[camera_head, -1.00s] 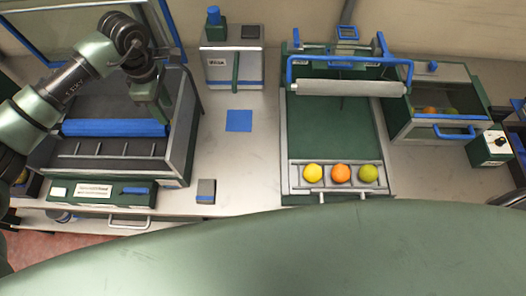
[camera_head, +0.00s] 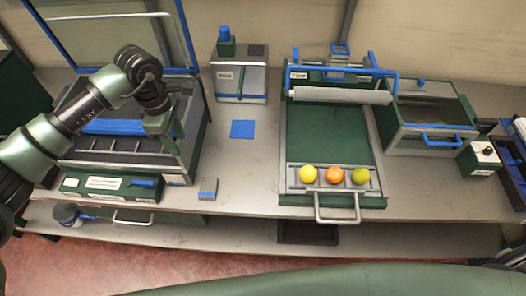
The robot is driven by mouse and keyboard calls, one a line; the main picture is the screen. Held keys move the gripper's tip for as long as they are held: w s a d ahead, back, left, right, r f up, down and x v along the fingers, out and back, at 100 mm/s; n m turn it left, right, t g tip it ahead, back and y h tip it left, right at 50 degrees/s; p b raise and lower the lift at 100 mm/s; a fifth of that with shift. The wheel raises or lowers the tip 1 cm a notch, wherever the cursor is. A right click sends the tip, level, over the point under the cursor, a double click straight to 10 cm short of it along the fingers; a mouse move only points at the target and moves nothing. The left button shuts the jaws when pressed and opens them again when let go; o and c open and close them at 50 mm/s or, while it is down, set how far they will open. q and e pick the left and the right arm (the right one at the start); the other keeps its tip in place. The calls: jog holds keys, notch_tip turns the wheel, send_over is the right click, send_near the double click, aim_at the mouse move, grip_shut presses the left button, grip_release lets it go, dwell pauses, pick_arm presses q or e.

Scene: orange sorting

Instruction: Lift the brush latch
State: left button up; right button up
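The brush machine is an open grey bin (camera_head: 192,140) at the left. A blue roller brush (camera_head: 108,127) lies across it, above a row of dark slots. A small blue handle-like piece (camera_head: 143,183) sits on the green front panel (camera_head: 105,186); I cannot tell whether this is the latch. My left gripper (camera_head: 160,128) points down over the right end of the blue brush and hides that end. Its fingers blend together, so their opening and any contact are unclear. My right gripper is not in view.
A blue-framed lid (camera_head: 186,35) stands raised behind the bin. A green tray (camera_head: 330,145) holds a yellow, an orange and a green fruit. A clear-lidded box (camera_head: 425,140) is at the right. A blue square (camera_head: 242,129) and small grey block (camera_head: 207,189) lie on the bench.

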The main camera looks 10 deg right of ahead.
pick_arm(q)
jog(key=s+d+r+n+h, duration=0.1)
jog(key=s+d+h, duration=0.1)
jog(key=d, duration=0.5)
jog(key=s+d+r+n+h, duration=0.1)
jog(key=s+d+h, duration=0.1)
jog(key=d+h, duration=0.3)
jog(key=s+d+r+h, duration=0.1)
jog(key=s+d+h, duration=0.1)
jog(key=d, duration=0.7)
jog(key=shift+s+r+n+g+h, duration=0.25)
jog(key=shift+n+g+h, duration=0.15)
jog(key=shift+h, duration=0.4)
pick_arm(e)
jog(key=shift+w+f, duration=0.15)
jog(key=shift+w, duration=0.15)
pick_arm(q)
jog(key=shift+o, duration=0.3)
jog(key=shift+d, duration=0.1)
